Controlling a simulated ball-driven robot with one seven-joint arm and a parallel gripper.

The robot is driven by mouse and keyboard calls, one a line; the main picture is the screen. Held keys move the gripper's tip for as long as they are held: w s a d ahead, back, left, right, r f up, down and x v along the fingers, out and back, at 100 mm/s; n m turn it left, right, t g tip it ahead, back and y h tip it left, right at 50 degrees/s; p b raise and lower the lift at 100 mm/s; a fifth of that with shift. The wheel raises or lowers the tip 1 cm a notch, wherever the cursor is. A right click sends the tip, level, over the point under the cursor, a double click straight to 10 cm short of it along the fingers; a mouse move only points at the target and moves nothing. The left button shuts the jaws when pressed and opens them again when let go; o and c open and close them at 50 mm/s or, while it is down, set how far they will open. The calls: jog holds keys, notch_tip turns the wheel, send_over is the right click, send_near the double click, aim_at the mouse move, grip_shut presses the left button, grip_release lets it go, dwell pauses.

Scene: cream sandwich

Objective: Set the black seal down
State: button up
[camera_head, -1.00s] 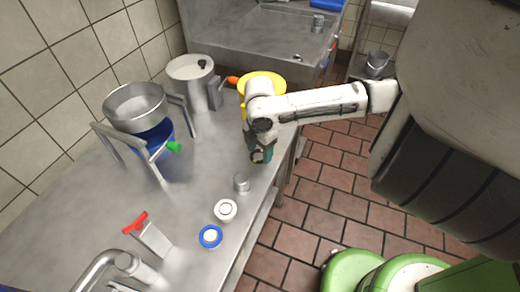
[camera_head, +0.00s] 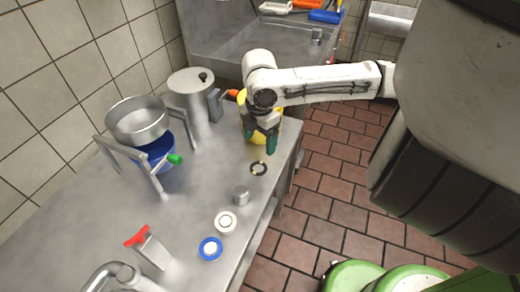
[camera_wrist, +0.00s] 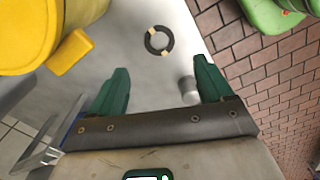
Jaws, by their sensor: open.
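The black seal (camera_head: 259,168) is a dark ring with pale tan marks. It lies flat on the metal counter (camera_head: 200,215), near the counter's right edge. It also shows whole in the wrist view (camera_wrist: 159,41), beyond my fingertips. My gripper (camera_head: 261,143) has green fingers and hangs above the counter, a little behind the seal. In the wrist view my gripper (camera_wrist: 160,75) has its fingers wide apart with nothing between them, and the seal is clear of both.
A small metal cylinder (camera_head: 241,194) stands near the seal, with a white ring (camera_head: 225,222) and a blue-rimmed disc (camera_head: 210,248) in front. A yellow container (camera_head: 262,128) stands behind my gripper. A pot stand (camera_head: 138,122) and a lidded canister (camera_head: 193,95) are left.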

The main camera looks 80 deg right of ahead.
jog(key=shift+r, duration=1.2)
